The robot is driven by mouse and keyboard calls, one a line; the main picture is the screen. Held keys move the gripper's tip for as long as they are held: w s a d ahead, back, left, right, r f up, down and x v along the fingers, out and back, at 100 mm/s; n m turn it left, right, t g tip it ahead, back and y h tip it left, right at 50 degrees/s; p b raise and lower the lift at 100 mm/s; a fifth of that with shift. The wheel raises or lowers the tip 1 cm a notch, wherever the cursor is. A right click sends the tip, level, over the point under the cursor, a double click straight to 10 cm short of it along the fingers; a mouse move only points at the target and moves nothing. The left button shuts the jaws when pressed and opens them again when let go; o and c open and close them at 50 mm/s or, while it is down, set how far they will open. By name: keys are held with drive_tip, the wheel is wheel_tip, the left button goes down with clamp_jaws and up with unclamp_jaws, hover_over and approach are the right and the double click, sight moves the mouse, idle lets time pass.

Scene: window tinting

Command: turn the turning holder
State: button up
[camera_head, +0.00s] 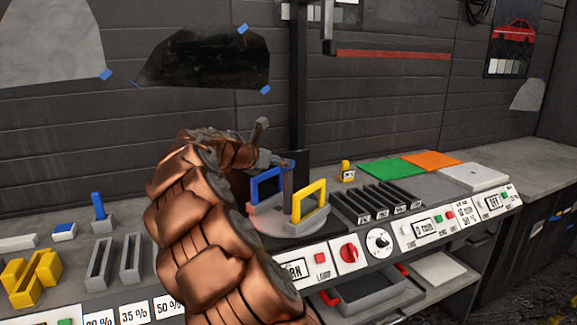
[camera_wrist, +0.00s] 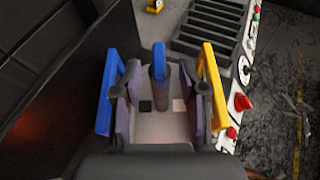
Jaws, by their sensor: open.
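The turning holder (camera_head: 268,222) is a round light-grey piece on the bench. A blue frame (camera_head: 257,192) stands upright on its left side and a yellow frame (camera_head: 322,190) on its right. In the wrist view the blue frame (camera_wrist: 106,95) and yellow frame (camera_wrist: 215,90) flank my gripper (camera_wrist: 158,85). My gripper is open, its fingers between the two frames. A blue-topped upright piece (camera_wrist: 159,60) shows between the fingertips; I cannot tell whether they touch it. In the head view my copper arm hides much of my gripper.
A dark panel (camera_head: 325,163) stands behind the holder. A slotted dark rack (camera_head: 375,203) is to the right, with a small yellow item (camera_head: 347,170) behind it. The control panel with a red knob (camera_head: 349,253) runs along the front. Grey slotted blocks (camera_head: 131,258) stand at left.

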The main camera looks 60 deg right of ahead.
drive_tip(key=shift+w+x, duration=0.15)
drive_tip(key=shift+x, duration=0.95)
drive_tip(key=shift+w+x, duration=0.1)
drive_tip(key=shift+x, duration=1)
drive_tip(key=shift+s, duration=0.1)
drive_tip(key=shift+c, duration=0.2)
clamp_jaws()
drive_tip(key=shift+a+f, duration=0.1)
drive_tip(key=shift+p, duration=0.3)
